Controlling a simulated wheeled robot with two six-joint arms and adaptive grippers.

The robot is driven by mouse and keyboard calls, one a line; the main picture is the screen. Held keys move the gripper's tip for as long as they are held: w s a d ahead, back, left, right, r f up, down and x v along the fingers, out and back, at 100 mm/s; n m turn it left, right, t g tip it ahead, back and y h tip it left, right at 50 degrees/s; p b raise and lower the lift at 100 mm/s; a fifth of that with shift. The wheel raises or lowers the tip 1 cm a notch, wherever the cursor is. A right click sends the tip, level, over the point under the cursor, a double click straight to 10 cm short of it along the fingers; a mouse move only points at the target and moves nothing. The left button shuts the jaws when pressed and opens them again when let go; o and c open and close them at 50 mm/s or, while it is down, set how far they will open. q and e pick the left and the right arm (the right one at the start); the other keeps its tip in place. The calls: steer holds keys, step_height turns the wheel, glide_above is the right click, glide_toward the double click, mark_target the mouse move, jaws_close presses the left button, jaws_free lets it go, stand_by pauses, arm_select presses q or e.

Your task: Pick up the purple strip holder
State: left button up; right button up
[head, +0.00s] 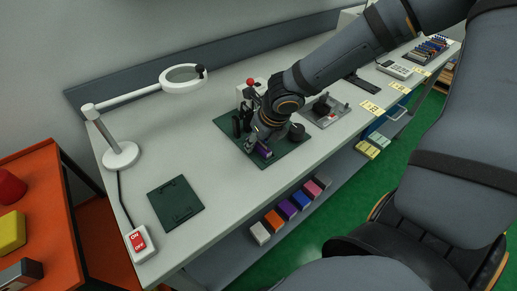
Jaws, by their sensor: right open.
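The purple strip holder (264,149) shows as a small purple block on the dark green mat (291,156) in the middle of the bench. My right gripper (257,142) is down at the mat, right at the purple strip holder, with its fingers open. The fingers hide part of the holder, and I cannot tell whether they touch it. My left gripper is not in view.
A white magnifier lamp (121,153) stands at the left of the bench. An empty green mat (174,202) and a red ON/OFF switch (138,241) lie at the front left. A grey fixture (326,112) is right of my gripper. Coloured boxes (289,209) sit on the lower shelf.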

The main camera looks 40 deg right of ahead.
steer(key=shift+r, duration=0.1)
jaws_close()
stand_by(0.3)
